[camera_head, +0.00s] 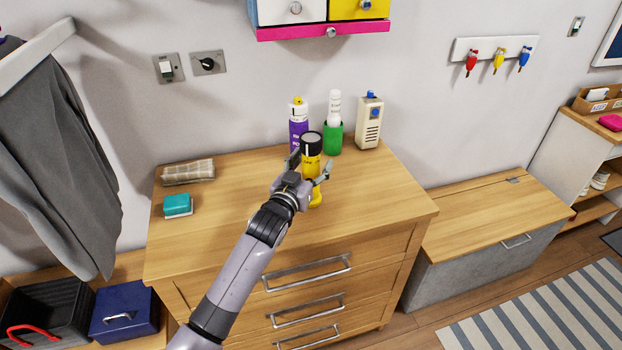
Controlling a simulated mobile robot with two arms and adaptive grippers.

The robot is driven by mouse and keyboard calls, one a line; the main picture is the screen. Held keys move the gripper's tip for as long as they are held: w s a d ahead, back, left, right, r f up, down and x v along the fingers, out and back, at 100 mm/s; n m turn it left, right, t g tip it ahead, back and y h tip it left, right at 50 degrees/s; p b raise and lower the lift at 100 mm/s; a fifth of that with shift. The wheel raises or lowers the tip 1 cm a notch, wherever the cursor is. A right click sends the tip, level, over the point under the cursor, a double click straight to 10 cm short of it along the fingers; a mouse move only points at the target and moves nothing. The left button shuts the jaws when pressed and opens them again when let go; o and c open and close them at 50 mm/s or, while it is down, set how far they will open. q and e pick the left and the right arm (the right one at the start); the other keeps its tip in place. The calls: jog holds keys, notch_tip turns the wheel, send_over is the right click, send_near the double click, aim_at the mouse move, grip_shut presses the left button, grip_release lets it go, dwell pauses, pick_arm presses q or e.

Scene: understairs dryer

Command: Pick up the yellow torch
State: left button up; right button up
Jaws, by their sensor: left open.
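The yellow torch (311,162) with a black head stands upright on top of the wooden chest of drawers (375,200). Its middle is partly hidden by my left gripper (309,168). The left gripper is open, its fingers spread to the left and right of the torch in the picture. I cannot tell whether the fingers touch it. My right gripper is not in view.
Behind the torch stand a purple spray can (298,130), a green and white container (333,133) and a beige device (369,124). A folded newspaper (188,172) and a teal sponge (177,206) lie at left. The drawer top's right side is clear.

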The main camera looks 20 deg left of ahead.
pick_arm(q)
jog(key=shift+c, duration=0.5)
grip_shut()
dwell(0.3)
